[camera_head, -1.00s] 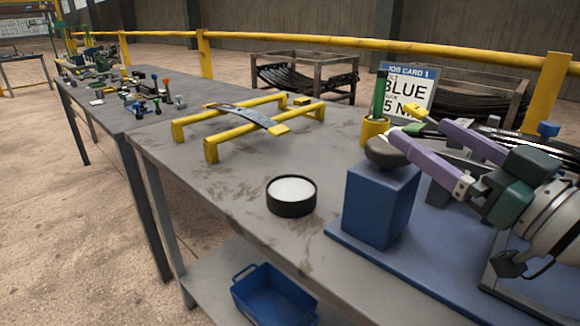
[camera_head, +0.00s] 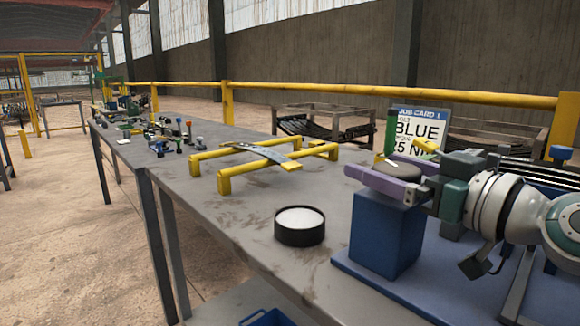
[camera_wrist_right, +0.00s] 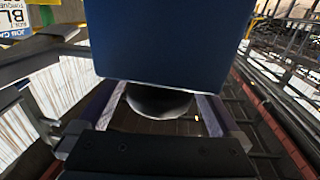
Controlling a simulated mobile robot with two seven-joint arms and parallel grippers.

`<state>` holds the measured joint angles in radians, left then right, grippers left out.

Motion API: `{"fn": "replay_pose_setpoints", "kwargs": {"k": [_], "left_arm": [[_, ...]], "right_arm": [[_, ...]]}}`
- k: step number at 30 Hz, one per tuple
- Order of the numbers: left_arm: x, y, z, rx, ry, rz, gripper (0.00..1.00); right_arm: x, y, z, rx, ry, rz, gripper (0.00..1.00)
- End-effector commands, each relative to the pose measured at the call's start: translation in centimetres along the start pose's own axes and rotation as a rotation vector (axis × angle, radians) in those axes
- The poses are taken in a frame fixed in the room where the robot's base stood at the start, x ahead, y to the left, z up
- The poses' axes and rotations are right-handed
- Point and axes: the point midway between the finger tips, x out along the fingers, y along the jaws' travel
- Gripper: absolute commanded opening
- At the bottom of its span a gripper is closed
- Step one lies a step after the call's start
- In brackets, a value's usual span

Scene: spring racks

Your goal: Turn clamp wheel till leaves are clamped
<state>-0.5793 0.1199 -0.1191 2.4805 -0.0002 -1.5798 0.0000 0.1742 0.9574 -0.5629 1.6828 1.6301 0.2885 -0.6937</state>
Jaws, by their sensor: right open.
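A dark rounded knob (camera_head: 405,173), which looks like the clamp wheel, sits on top of a blue block (camera_head: 385,235). My right gripper (camera_head: 385,170) is open, its purple fingers on either side of the knob; I cannot tell whether they touch it. In the right wrist view the dark round shape (camera_wrist_right: 158,101) shows between the fingers, partly hidden by the blue block (camera_wrist_right: 170,40). Dark leaves (camera_head: 520,172) lie behind my right wrist, mostly hidden, so their clamping cannot be judged. My left gripper is out of view.
A black round tin with a white top (camera_head: 300,225) stands left of the blue block. A yellow stand (camera_head: 225,182) bears a grey strip (camera_head: 262,153). The job card (camera_head: 420,128) reading BLUE stands behind.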

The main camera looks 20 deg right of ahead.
Motion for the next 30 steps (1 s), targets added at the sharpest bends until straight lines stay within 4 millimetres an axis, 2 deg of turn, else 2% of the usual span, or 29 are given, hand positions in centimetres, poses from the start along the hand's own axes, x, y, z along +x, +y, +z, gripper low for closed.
{"fn": "replay_pose_setpoints", "kwargs": {"k": [6, 16, 30], "left_arm": [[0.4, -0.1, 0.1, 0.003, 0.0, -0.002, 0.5], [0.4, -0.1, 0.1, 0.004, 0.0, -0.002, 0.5], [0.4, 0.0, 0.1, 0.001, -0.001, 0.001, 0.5]], "right_arm": [[1.8, 0.0, 0.0, -0.001, 0.0, 0.0, 1.0], [2.0, 0.0, 0.0, -0.001, -0.001, 0.0, 0.99], [1.9, 0.0, 0.0, -0.001, -0.001, 0.0, 0.46]]}}
